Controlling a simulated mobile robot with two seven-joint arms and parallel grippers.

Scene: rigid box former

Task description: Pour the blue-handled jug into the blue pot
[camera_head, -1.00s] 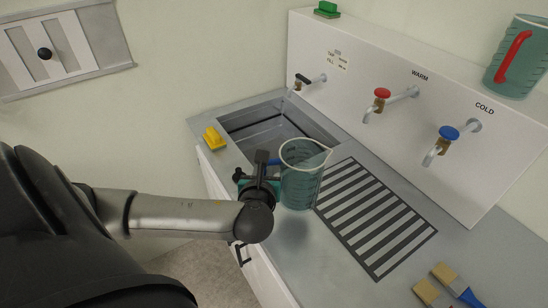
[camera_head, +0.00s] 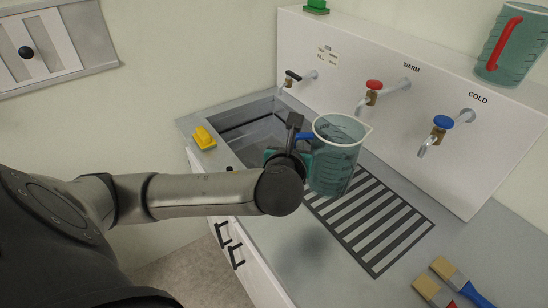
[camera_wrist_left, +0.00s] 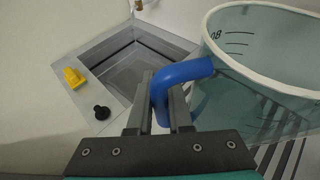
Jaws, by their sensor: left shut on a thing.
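The blue-handled jug (camera_head: 336,158) is clear teal with graduation marks and a pale rim. My left gripper (camera_head: 297,140) is shut on its blue handle, which also shows between the fingers in the left wrist view (camera_wrist_left: 180,80). The jug is held nearly upright above the counter, left of and over the striped drain area. Its contents cannot be made out. The blue pot is not in view. My right gripper is not in view.
Taps with red (camera_head: 374,86) and blue (camera_head: 443,122) knobs project from the white panel. A red-handled jug (camera_head: 512,50) stands on the ledge. Brushes (camera_head: 455,280) lie at lower right.

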